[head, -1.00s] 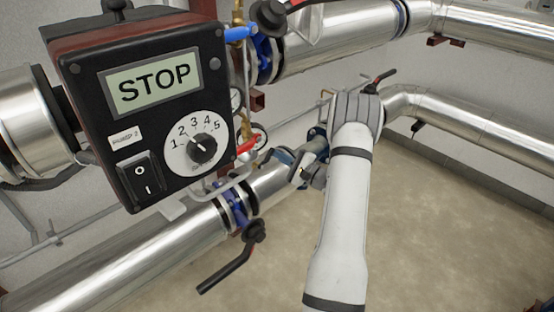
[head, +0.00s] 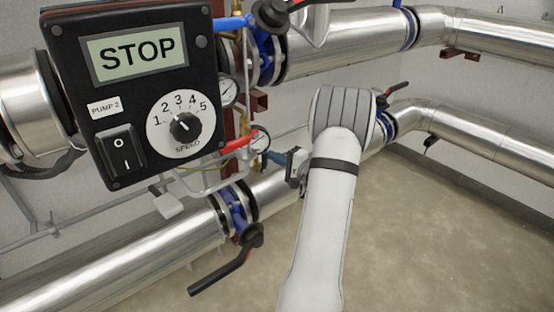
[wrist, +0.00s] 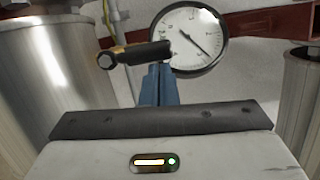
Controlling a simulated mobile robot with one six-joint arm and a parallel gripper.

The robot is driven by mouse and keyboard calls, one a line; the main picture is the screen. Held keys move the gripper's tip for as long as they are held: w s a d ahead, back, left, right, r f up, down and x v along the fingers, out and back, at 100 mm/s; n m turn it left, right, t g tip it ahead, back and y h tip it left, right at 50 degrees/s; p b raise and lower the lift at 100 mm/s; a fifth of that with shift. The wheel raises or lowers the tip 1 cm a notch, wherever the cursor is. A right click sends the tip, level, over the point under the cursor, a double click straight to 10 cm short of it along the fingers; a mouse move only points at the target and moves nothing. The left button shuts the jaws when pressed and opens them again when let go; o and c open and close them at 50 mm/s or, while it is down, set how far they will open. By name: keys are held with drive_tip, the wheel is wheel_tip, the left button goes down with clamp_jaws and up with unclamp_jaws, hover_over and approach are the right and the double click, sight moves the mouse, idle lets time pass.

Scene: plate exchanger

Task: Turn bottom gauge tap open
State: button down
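The bottom gauge (head: 259,138) is right of the pump box in the head view. The bottom gauge tap, with a red handle (head: 240,143), is just left of it. My gripper (head: 275,157) points left towards them from the lower right. In the wrist view the gauge (wrist: 187,38) is at the top centre. A dark bar with a brass-coloured edge and a bolt at its end (wrist: 135,55), apparently part of the tap, lies left of the gauge. My blue fingers (wrist: 158,85) are close together just below the bar. Whether they touch it is unclear.
The black pump box (head: 150,95) reads STOP and stands left of the gauges. An upper gauge (head: 229,92) and blue handle (head: 235,22) are above. Large silver pipes (head: 110,255) flank the spot. A black-lever valve (head: 225,273) hangs below. The floor at right is clear.

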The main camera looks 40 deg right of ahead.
drive_tip(key=shift+s+d, duration=0.1)
drive_tip(key=shift+s, duration=0.05)
idle(0.3)
drive_tip(key=s+d+p, duration=0.1)
drive_tip(key=s+d, duration=0.5)
drive_tip(key=s, duration=0.4)
drive_tip(key=shift+p, duration=0.4)
